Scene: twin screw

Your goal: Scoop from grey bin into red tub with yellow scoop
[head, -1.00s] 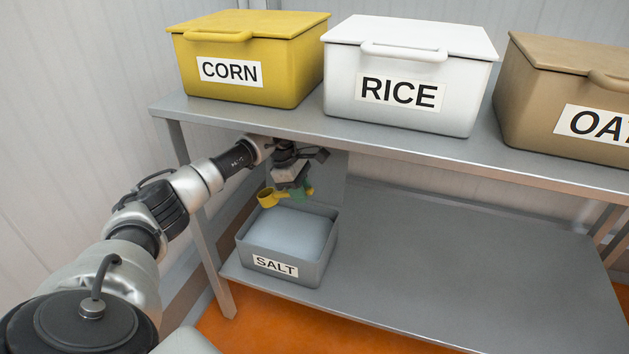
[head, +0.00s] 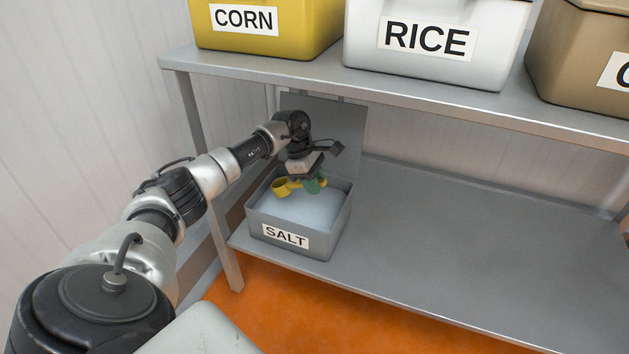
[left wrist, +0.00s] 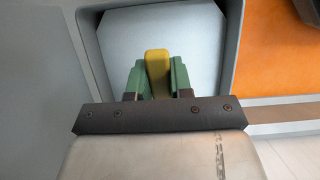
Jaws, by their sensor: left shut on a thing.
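The grey bin (head: 330,241), labelled SALT, stands open on the lower shelf with pale salt (head: 318,212) in it. My left gripper (head: 316,184) is over the bin and shut on the yellow scoop's handle. The scoop (head: 281,188) shows its round cup left of the gripper, low over the salt; I cannot tell whether it touches. In the left wrist view the yellow handle (left wrist: 157,70) lies between the green fingers, with the salt behind it. The cup is hidden there. The red tub and my right gripper are not in view.
The upper shelf (head: 400,92) passes above the bin and carries a yellow CORN bin (head: 290,35), a white RICE bin (head: 490,60) and a brown bin (head: 570,70). A shelf leg (head: 212,190) stands left of the bin. The lower shelf (head: 480,260) is bare to the right.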

